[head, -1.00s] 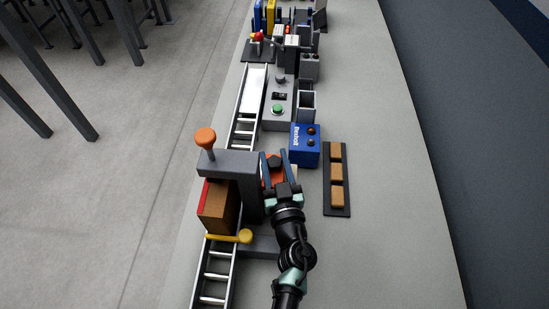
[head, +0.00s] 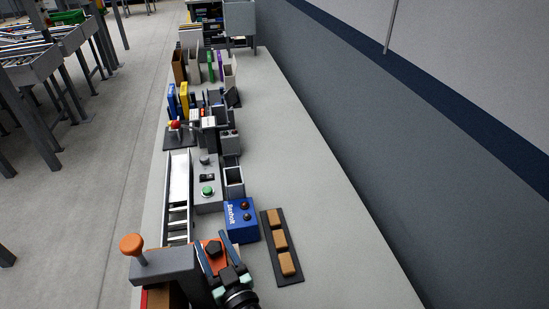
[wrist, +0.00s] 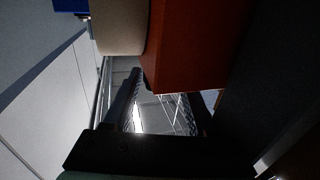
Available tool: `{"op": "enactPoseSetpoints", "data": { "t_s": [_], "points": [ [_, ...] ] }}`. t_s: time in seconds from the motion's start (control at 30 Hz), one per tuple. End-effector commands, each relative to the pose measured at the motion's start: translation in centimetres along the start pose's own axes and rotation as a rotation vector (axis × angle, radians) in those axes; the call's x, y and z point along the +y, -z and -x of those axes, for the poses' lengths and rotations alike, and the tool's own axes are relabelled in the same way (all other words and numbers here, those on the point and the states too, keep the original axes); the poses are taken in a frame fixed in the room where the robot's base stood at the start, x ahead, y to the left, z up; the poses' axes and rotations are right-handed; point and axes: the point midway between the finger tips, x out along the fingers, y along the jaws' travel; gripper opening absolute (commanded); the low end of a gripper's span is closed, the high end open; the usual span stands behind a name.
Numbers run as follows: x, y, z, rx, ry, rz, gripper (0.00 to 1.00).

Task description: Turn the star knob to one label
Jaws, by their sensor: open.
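The star knob (head: 213,248) is a small black knob on top of an orange box (head: 209,264) on the grey bench, low in the head view. I cannot tell whether the fingers touch either one. No labels around the knob can be read. In the wrist view, an orange-red block (wrist: 188,45), likely the same box, hangs at the top beside a beige rounded piece (wrist: 120,25). The knob cannot be made out there.
A grey press with an orange-topped handle (head: 131,244) stands close left of my gripper. A blue box (head: 242,222) stands just beyond it, and a dark tray (head: 291,276) with brown blocks lies right. The bench (head: 320,210) is clear farther right.

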Motion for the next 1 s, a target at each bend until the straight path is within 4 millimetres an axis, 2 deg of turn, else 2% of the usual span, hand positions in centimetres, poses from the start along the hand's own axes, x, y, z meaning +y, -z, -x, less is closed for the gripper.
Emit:
{"op": "enactPoseSetpoints", "data": {
  "t_s": [0.17, 0.83, 0.9, 1.0],
  "points": [
    [0.2, -0.2, 0.0, -0.002, 0.09, -0.001, 0.57],
    [1.4, -0.1, 13.3, -0.005, 0.098, -0.001, 0.57],
    [2.1, 1.5, 12.2, 0.035, 0.075, 0.023, 0.57],
    [3.0, 3.1, 11.4, 0.074, 0.042, 0.048, 0.57]
  ]
}}
